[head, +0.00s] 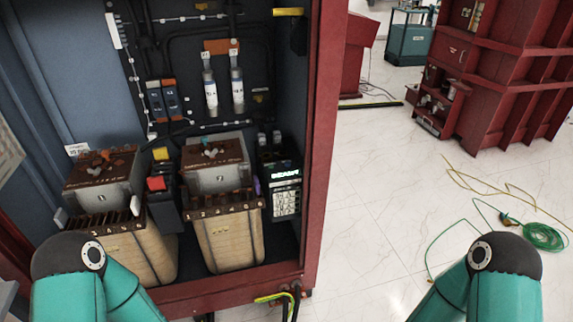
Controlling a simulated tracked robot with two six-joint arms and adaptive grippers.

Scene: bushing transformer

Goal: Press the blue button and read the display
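An open red cabinet (328,130) stands at the left. Inside it, at the lower right, is a dark device with a small lit display (285,174) and a pale keypad (286,203) below it. The display's characters are too small to read for certain. A small blue-violet spot (257,186) shows just left of this device; I cannot tell whether it is the blue button. Neither gripper is in view.
Two transformer blocks with tan windings (230,240) stand in the cabinet. Between them are a yellow block (160,153) and a red block (156,184). White floor (390,190) is open at the right, with a green cable coil (543,237) and loose cables.

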